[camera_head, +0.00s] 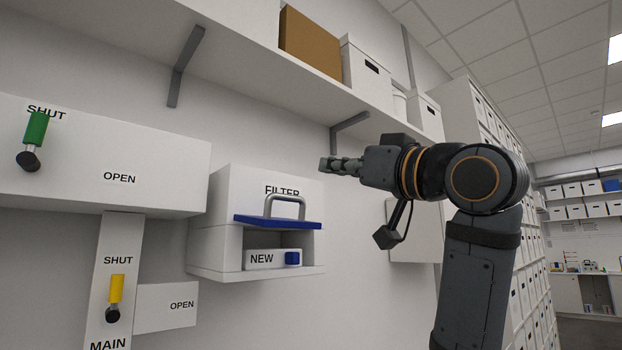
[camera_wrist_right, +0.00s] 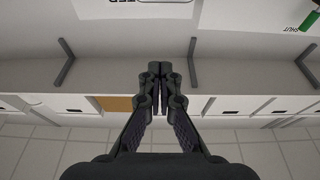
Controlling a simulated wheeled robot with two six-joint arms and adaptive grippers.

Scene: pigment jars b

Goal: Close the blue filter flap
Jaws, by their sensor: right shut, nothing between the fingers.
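The blue filter flap (camera_head: 278,222) stands out level from the white filter housing (camera_head: 225,196), with a grey loop handle (camera_head: 285,204) on top. The opening below the flap is uncovered, and a white block marked NEW with a blue end (camera_head: 292,258) sits in it. My right gripper (camera_head: 328,164) is shut and empty, above and to the right of the flap and apart from it. Its closed fingers also show in the right wrist view (camera_wrist_right: 159,72), where the flap is not seen. My left gripper is not in view.
A shelf with boxes (camera_head: 366,76) runs above, held by brackets (camera_head: 350,122). Left of the housing are a green lever (camera_head: 36,129) at SHUT and a yellow lever (camera_head: 115,290). Cabinets (camera_head: 484,108) stand at the right. Free air lies before the housing.

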